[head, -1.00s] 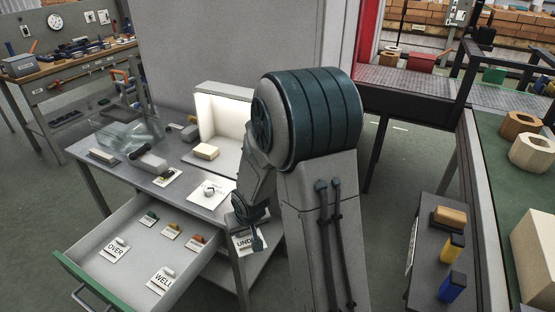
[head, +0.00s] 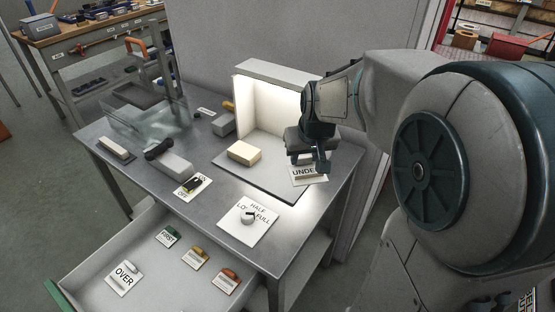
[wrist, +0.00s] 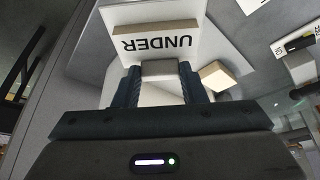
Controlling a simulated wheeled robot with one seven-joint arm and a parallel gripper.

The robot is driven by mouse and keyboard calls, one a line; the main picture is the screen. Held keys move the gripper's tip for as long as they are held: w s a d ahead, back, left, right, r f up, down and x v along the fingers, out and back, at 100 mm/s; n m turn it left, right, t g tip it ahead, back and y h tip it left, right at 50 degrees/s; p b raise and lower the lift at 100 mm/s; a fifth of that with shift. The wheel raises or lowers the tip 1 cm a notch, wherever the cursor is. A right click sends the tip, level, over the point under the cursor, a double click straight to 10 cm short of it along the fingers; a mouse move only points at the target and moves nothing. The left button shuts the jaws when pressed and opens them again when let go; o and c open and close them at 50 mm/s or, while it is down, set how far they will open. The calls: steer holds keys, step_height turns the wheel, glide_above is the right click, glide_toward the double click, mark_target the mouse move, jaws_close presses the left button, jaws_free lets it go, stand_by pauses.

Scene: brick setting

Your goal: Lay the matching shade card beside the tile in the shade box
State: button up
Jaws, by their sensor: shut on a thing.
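My gripper (head: 307,162) is shut on the white card marked UNDER (head: 299,172), by a raised grip on it. In the wrist view the UNDER card (wrist: 157,52) shows in front of the fingers (wrist: 160,85). The card is at the right front of the lit shade box (head: 284,112); I cannot tell if it touches the floor. The cream tile (head: 244,153) lies on the box's grey floor, left of the card and apart from it. The tile also shows in the wrist view (wrist: 217,76). A card marked OVER (head: 123,279) lies in the open drawer.
The drawer (head: 80,268) also holds small cards with green, yellow and orange grips. A dial plate marked HALF and FULL (head: 248,224) and a switch plate (head: 192,187) are on the table in front of the box. A clear cover (head: 146,123) stands at left.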

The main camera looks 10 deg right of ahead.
steer(key=shift+w+a+r, duration=0.1)
steer(key=shift+w, duration=0.25)
steer(key=w+a+f, duration=0.1)
steer(key=w+f, duration=0.1)
steer(key=w, duration=0.1)
steer(key=w+a+f, duration=0.1)
steer(key=w+f, duration=0.1)
steer(key=w, duration=0.2)
steer(key=w+a+f, duration=0.1)
steer(key=w+f, duration=0.1)
steer(key=w, duration=0.1)
steer(key=shift+w+a+f, duration=0.25)
steer(key=shift+w+f, duration=0.05)
steer(key=shift+f, duration=2.05)
steer(key=shift+f+b, duration=0.2)
steer(key=shift+b, duration=0.15)
steer(key=o, duration=0.9)
steer(key=shift+o, duration=0.2)
steer(key=shift+r, duration=0.1)
